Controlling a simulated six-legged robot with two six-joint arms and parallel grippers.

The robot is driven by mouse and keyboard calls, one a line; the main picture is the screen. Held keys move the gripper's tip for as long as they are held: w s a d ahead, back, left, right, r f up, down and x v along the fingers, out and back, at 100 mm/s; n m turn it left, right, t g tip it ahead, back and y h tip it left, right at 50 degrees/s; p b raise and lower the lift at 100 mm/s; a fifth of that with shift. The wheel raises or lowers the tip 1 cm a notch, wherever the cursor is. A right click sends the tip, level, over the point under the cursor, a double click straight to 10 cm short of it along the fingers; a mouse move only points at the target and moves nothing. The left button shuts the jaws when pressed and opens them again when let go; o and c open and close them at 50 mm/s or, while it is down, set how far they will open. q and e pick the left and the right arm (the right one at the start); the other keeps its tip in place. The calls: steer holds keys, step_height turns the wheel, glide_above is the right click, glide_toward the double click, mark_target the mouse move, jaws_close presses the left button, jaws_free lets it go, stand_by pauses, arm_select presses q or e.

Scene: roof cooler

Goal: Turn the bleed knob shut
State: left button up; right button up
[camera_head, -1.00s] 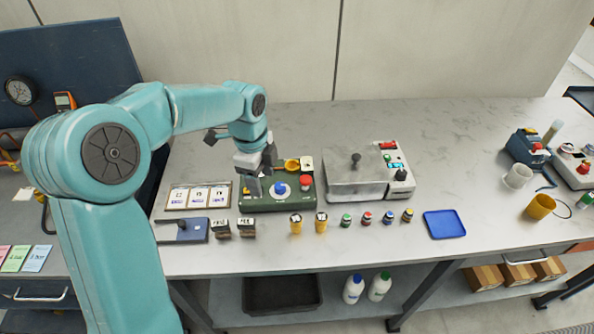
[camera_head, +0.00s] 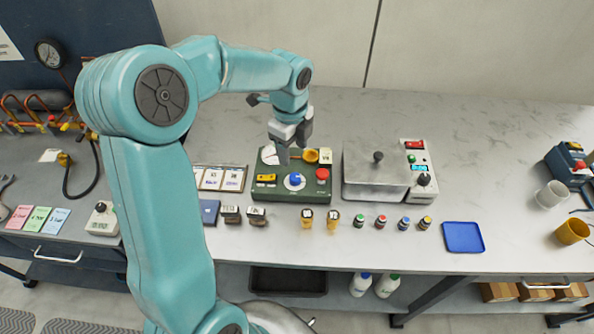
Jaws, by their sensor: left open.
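A green control box (camera_head: 262,193) stands on the bench. It carries a blue knob (camera_head: 294,181) on a white dial at the front middle, a red mushroom-shaped button (camera_head: 322,173) at right, a yellow part (camera_head: 266,177) at left and a brass-yellow round part (camera_head: 311,156) at the back. I cannot read which control is labelled bleed. My left gripper (camera_head: 285,157) points down over the back of the box, behind the blue knob, open and apparently empty. It partly hides a white dial face at the back left. My right gripper is not in view.
A metal-lidded unit (camera_head: 360,170) stands just right of the box. A picture card board (camera_head: 220,178) is to its left. A blue tray (camera_head: 463,237) lies at right. The back of the bench is clear.

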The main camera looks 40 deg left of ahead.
mark_target(295, 177)
arm_select(q)
steer(key=f, duration=1)
steer(key=shift+w+d+f+p, duration=0.1)
steer(key=shift+w+f+p, duration=0.2)
steer(key=shift+p, duration=0.1)
steer(key=shift+s, duration=0.15)
steer(key=c, duration=1)
